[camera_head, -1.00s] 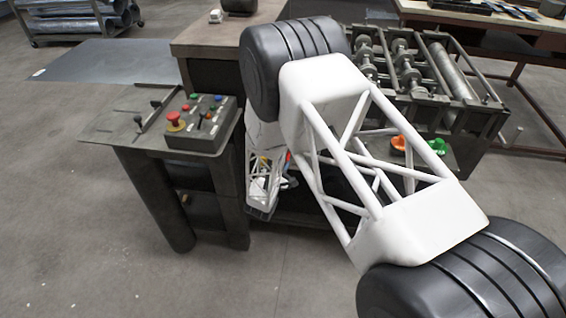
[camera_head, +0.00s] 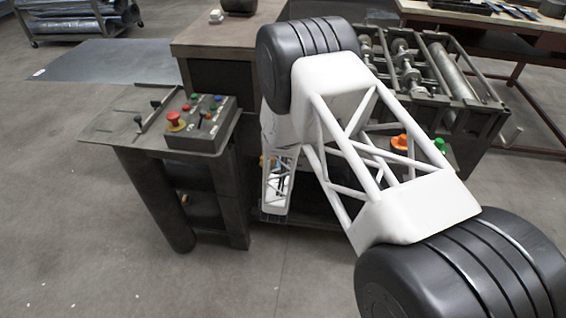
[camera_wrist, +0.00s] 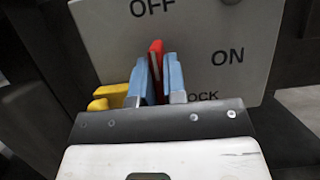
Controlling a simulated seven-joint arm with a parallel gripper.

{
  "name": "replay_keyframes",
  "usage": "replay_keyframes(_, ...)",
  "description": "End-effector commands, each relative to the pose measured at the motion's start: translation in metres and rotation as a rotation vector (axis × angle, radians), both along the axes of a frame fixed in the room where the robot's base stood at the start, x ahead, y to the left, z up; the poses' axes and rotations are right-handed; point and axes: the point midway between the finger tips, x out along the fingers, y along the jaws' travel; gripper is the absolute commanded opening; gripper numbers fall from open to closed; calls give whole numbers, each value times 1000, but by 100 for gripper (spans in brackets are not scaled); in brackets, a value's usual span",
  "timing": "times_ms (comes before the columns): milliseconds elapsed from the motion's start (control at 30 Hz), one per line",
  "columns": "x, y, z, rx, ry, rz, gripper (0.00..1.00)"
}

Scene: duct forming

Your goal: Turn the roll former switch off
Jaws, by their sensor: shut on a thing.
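The roll former switch shows in the wrist view as a grey plate (camera_wrist: 200,45) marked OFF at the top, ON at the right and a partly covered LOCK lower down. Its red handle (camera_wrist: 156,48) stands roughly upright below the word OFF. My gripper (camera_wrist: 157,78) has its two blue fingers shut on the red handle, one on each side. The handle's lower part is hidden behind the fingers and gripper body. In the head view my own arm hides the switch and the fingertips. The roll former (camera_head: 432,80) stands behind my arm at the right.
A yellow part (camera_wrist: 108,96) is close to the left of my fingers. A control box (camera_head: 200,122) with a red button and several small switches sits on the bench at left. Orange (camera_head: 400,142) and green (camera_head: 440,145) parts show behind my arm. Floor in front is open.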

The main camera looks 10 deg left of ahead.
Motion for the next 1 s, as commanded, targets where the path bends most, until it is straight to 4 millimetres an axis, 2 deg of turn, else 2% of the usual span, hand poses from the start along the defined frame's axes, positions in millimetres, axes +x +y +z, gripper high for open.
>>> replay_keyframes(500,0,0,-1,-26,1,0,0)
replay_keyframes(533,0,0,-1,-26,1,0,16)
replay_keyframes(667,0,0,0,-26,1,0,36)
replay_keyframes(1000,-1,0,-1,-25,1,0,37)
